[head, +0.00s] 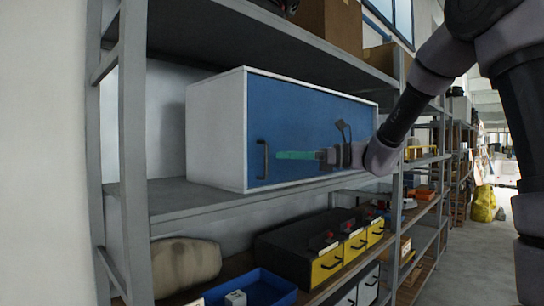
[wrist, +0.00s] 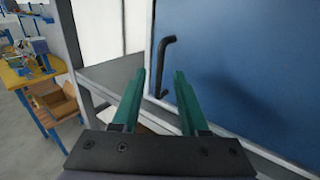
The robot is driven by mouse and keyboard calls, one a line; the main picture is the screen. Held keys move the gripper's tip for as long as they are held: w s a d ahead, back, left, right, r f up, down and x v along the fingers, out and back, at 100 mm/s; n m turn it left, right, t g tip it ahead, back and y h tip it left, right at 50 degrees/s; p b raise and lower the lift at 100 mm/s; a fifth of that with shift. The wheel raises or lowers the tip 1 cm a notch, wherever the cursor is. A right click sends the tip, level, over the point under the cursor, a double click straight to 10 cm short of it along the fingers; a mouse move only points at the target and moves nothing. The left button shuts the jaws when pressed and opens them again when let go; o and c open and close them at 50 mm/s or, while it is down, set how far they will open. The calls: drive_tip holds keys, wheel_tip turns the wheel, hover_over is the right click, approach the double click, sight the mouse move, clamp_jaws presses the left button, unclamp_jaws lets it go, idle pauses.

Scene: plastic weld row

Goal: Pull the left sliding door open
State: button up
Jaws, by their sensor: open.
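The left sliding door is a blue panel (head: 290,112) on the front of a white cabinet (head: 215,130) that stands on a grey shelf. Its black bar handle (head: 262,159) is upright near the door's left edge. In the wrist view the handle (wrist: 163,65) shows just beyond and between the fingertips, against the blue door (wrist: 240,75). My gripper (head: 280,155) has green fingers and points left toward the handle in the head view. In the wrist view my gripper (wrist: 163,72) is open, with nothing seen held. I cannot tell whether a finger touches the handle.
The grey shelf (head: 170,197) extends in front of and left of the cabinet. A rack post (head: 133,150) stands at the left. Below are a blue bin (head: 262,290) and yellow-fronted drawers (head: 327,265). The upper shelf holds cardboard boxes (head: 330,22). Open floor lies at the right.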

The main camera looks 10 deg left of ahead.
sight(272, 155)
drive_tip(key=shift+w+a, duration=0.2)
drive_tip(key=shift+a, duration=2.1)
drive_tip(key=shift+c, duration=0.3)
clamp_jaws()
